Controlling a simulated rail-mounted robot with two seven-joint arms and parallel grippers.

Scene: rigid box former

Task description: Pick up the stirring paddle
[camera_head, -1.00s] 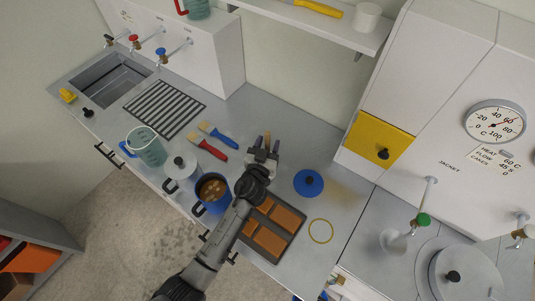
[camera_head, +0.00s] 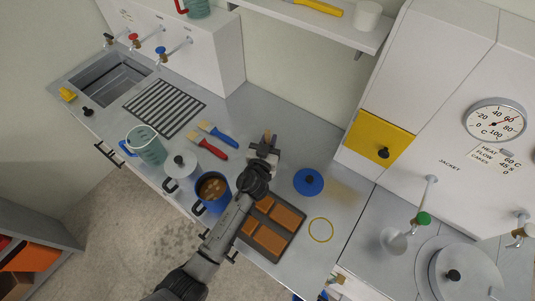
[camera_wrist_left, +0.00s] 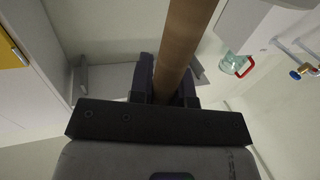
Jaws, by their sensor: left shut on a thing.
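The stirring paddle shows as a brown wooden shaft (camera_wrist_left: 178,45) in the left wrist view, running up from between the fingers. In the head view only a short piece of its wood (camera_head: 267,135) shows at the fingertips; the rest is hidden or too small to make out. My left gripper (camera_head: 264,150) is over the steel counter, beyond the blue pot. Its fingers (camera_wrist_left: 168,82) are shut on the shaft, one on each side. My right gripper is in neither view.
A blue pot (camera_head: 212,188) and a tray of orange-brown slabs (camera_head: 268,233) lie close to my left arm. Two brushes, red (camera_head: 208,147) and blue (camera_head: 218,133), lie to the left. A blue lid (camera_head: 308,181) lies to the right. A shelf (camera_head: 320,25) hangs above.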

